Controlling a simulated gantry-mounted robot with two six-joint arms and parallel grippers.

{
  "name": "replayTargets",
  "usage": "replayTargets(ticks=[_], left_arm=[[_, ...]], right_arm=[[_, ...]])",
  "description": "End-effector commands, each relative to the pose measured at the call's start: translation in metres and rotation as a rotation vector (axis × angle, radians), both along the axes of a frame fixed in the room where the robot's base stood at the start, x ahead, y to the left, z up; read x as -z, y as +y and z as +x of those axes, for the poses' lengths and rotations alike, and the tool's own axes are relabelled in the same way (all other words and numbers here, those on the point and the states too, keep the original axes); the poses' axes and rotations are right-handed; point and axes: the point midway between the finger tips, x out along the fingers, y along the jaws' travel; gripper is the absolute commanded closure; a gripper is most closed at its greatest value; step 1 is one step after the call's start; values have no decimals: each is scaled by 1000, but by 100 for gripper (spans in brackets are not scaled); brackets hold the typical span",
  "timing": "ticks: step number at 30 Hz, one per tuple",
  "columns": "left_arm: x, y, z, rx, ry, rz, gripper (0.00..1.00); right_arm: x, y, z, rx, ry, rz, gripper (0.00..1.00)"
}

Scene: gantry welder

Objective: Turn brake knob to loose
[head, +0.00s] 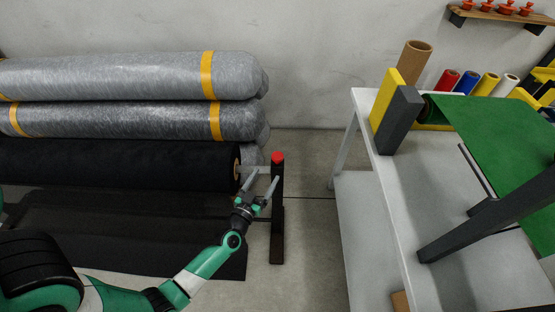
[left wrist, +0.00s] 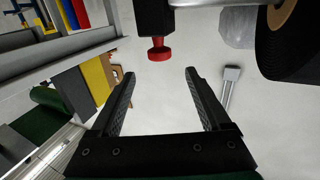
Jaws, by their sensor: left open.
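The brake knob (head: 277,157) is a red cap on top of a black upright post (head: 277,220) at the end of the black roll (head: 120,165). In the left wrist view the red knob (left wrist: 158,52) shows just past the fingertips, between them from side to side, against the black post end (left wrist: 154,18). My left gripper (head: 262,184) is open and empty, beside the post and a little below the knob in the head view. Its two fingers also show in the left wrist view (left wrist: 160,74), apart from the knob. My right gripper is not in view.
Wrapped grey rolls (head: 120,75) with yellow bands are stacked behind the black roll. A white table (head: 410,190) with yellow and grey blocks and green material stands to the right. Floor (head: 306,210) is clear between the post and the table.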

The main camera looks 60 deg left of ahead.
Motion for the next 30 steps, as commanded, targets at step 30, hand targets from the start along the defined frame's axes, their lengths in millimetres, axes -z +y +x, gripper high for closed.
replayTargets(ticks=[30], left_arm=[[-1, 68, 84, 2, -1, 0, 45]], right_arm=[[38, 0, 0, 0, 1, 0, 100]])
